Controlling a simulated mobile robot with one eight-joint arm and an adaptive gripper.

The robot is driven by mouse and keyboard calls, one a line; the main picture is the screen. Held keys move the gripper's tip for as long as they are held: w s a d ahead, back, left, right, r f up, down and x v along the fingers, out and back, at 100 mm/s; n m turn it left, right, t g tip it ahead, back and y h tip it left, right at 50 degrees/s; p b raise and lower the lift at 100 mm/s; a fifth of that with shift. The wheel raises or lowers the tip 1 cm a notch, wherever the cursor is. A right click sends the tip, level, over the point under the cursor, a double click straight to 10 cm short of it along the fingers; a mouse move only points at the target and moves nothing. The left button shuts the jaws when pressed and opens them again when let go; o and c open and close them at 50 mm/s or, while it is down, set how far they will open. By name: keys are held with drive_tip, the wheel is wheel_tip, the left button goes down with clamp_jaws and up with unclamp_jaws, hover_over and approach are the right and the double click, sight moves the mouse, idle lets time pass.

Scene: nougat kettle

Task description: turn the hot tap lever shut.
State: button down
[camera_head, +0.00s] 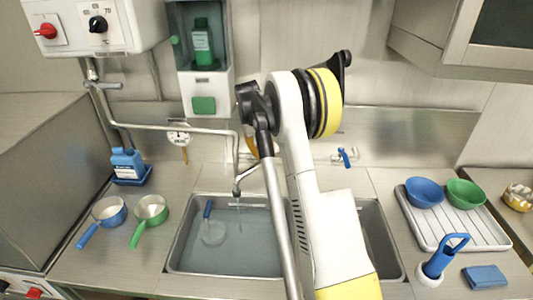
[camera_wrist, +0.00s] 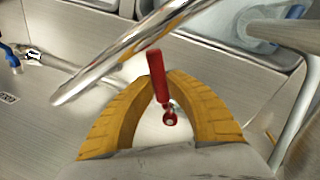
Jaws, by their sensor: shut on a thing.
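The hot tap lever (camera_wrist: 159,78) is red and shows in the wrist view between the two yellow fingers of my gripper (camera_wrist: 163,82). The fingers are closed in on the lever from both sides, with its round pivot end between them. In the head view my arm hides the red lever, and only a bit of yellow finger (camera_head: 251,146) shows beside the arm. The blue tap lever (camera_head: 345,157) is on the back wall to the right; it also shows at the left of the wrist view (camera_wrist: 11,58).
A metal spout (camera_head: 237,187) hangs over the sink (camera_head: 181,236), which holds water and a blue-handled utensil (camera_head: 208,210). A long pipe (camera_wrist: 135,52) crosses close by the fingertips. Blue and green pans stand left; a drying rack (camera_head: 465,238) with bowls stands right.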

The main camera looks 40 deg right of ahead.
drive_tip(key=shift+a+m, duration=0.35)
drive_tip(key=shift+m, duration=0.05)
drive_tip(key=shift+w, duration=0.1)
drive_tip(key=c, duration=1.3)
unclamp_jaws()
drive_tip(key=shift+c, duration=0.2)
drive_tip(key=shift+r, duration=0.1)
wheel_tip(320, 180, up, 10)
